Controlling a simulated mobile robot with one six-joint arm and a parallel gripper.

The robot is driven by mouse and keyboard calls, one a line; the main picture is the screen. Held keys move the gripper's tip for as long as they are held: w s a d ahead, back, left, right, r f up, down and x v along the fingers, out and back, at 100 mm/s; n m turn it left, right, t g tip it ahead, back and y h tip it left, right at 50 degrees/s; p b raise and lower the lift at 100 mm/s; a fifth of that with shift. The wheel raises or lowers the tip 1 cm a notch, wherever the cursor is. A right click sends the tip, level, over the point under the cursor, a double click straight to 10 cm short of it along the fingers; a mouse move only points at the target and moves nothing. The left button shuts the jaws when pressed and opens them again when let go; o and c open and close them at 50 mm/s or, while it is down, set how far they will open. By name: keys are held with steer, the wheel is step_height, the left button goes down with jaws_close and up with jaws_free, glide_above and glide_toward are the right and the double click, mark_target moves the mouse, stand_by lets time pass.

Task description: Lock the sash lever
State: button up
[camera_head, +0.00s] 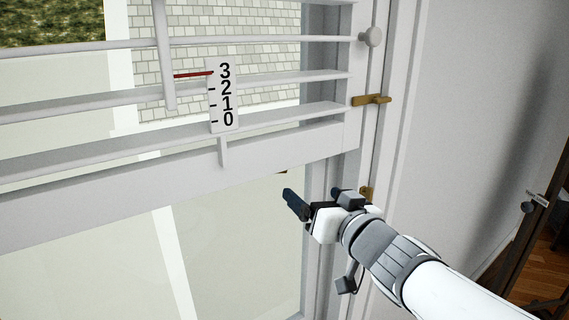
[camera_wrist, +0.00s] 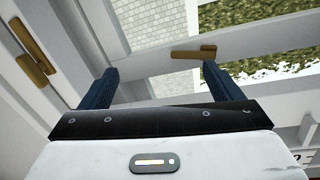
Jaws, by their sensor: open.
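A brass lever (camera_wrist: 190,53) lies roughly level across a pale frame member in the wrist view, which I take to be the sash lever. In the head view only a small brass bit (camera_head: 284,171) shows under the white rail, perhaps the same part. My gripper (camera_head: 314,193) is open beside the window's right frame, below the rail. In the wrist view its two dark blue fingers (camera_wrist: 159,69) are wide apart and hold nothing. The right fingertip is close to the lever's right end; I cannot tell whether they touch.
Brass fittings sit on the right frame (camera_head: 371,99), one partly hidden behind my wrist (camera_head: 367,192). Brass pieces (camera_wrist: 33,68) also show at the wrist view's left. White slats carry a 0-to-3 scale (camera_head: 223,96) with a red pointer near 3. A round knob (camera_head: 371,37) is above.

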steer(key=w+a+y, duration=0.1)
steer(key=a, duration=0.1)
steer(key=w+a+r+n, duration=0.1)
steer(key=w+a, duration=0.1)
steer(key=w+a+y, duration=0.1)
steer(key=w+a, duration=0.1)
steer(key=a, duration=0.1)
steer(key=shift+r+g+y, duration=0.3)
steer(key=shift+g, duration=0.1)
steer(key=shift+s, duration=0.1)
steer(key=c, duration=0.9)
steer(key=shift+d+n+b, duration=0.1)
steer(key=shift+n+b, duration=0.45)
steer(key=shift+n, duration=0.45)
steer(key=shift+c, duration=0.4)
steer(key=shift+r+n, duration=0.3)
steer(key=shift+n, duration=0.5)
